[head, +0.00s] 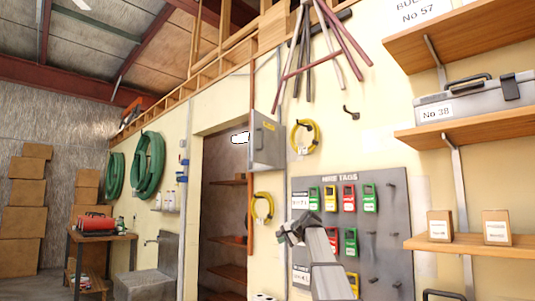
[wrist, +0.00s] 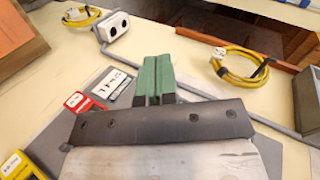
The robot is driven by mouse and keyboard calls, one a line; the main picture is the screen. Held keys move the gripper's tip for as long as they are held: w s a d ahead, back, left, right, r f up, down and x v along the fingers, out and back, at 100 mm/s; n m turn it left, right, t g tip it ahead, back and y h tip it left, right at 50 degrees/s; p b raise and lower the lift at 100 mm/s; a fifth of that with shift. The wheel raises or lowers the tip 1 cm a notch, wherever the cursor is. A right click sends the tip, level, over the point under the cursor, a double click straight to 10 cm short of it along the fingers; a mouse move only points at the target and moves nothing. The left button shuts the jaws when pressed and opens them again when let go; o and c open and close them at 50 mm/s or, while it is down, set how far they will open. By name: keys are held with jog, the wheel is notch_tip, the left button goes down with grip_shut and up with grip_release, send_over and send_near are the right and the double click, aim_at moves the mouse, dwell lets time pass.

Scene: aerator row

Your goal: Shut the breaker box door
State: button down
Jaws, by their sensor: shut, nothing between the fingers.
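The breaker box (head: 265,142) is a grey metal box with a yellow label, on the cream wall at the right edge of the doorway. A grey panel with a handle faces my view; I cannot tell how far its door stands open. My gripper (head: 284,238) is below and slightly right of the box, in front of the wall by the grey tag board, and apart from the box. In the wrist view its green fingers (wrist: 153,78) are together with nothing between them.
The tag board (head: 382,235) carries red and green tags and pegs. Wooden shelves (head: 465,135) jut out at right. A white socket box (wrist: 115,27) shows in the wrist view. The doorway (head: 222,215) is at left.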

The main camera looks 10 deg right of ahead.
notch_tip(320, 180, up, 25)
jog(key=s+d+m+t+y, duration=0.1)
jog(key=s+d+t+y, duration=0.1)
jog(key=t+y, duration=0.2)
jog(key=y, duration=0.1)
send_near(263, 139)
jog(key=x, duration=0.7)
jog(key=shift+w+m, duration=0.25)
jog(key=shift+m, duration=0.05)
jog(key=shift+a, duration=0.15)
